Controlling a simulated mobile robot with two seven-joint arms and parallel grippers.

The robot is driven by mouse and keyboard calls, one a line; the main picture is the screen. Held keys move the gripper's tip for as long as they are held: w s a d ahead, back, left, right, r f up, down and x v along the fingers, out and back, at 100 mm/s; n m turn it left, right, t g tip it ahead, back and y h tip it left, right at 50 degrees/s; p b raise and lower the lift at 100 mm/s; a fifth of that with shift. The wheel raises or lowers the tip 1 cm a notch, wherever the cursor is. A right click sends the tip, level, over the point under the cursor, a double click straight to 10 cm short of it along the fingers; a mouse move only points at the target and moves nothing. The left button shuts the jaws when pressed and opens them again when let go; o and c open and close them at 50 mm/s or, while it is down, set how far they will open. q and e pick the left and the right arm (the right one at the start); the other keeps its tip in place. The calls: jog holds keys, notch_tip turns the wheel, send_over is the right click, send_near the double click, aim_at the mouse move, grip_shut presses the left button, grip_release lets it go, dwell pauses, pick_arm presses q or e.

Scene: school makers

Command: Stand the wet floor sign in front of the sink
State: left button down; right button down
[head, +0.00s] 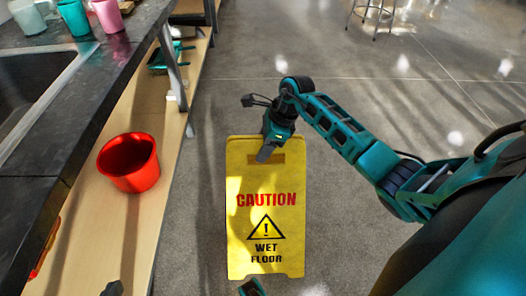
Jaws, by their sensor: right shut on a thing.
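The yellow wet floor sign (265,215) is upright on or just above the grey floor, its "CAUTION" face toward me. I cannot tell whether its foot touches the floor. My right gripper (268,150) is shut on the sign's top edge at the handle slot. The sink (35,85) is a dark basin with a metal rim, set in the black counter at upper left. The sign is right of the counter and its lower shelf. A small dark part of mine, perhaps my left gripper (112,288), shows at the bottom edge; its fingers cannot be made out.
A red bucket (129,163) stands on the wooden lower shelf (118,225) under the counter. Cups, including a teal one (74,17) and a pink one (107,15), stand on the countertop. A teal tray (168,58) lies further back. A stool (371,14) is far off. The floor right of the sign is clear.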

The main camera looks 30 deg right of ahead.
jog(key=shift+w+f, duration=0.1)
jog(key=shift+f, duration=0.7)
jog(key=shift+c, duration=2.2)
grip_release()
